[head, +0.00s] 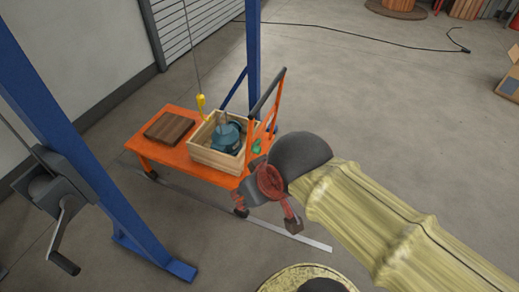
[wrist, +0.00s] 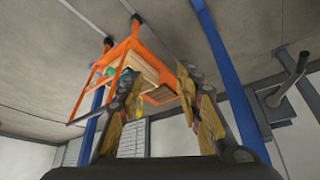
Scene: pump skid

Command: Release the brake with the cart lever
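The orange cart (head: 170,158) stands on the floor left of my gripper in the head view. It also shows upside down in the wrist view (wrist: 152,48), beyond the fingers. A black-gripped handle (head: 268,92) rises at its right end. A small green part (head: 257,147) sits below that handle; it may be the lever's knob, but I cannot tell. The green also shows in the wrist view (wrist: 107,76). My gripper (wrist: 161,100) is open and empty, its padded fingers wide apart and away from the cart. The head view partly hides it behind my wrist.
The cart carries a wooden crate (head: 214,160) with a teal pump (head: 227,137) and a dark board (head: 170,128). A yellow hook (head: 201,103) hangs above. Blue posts (head: 90,165) and a cranked winch (head: 55,195) stand left.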

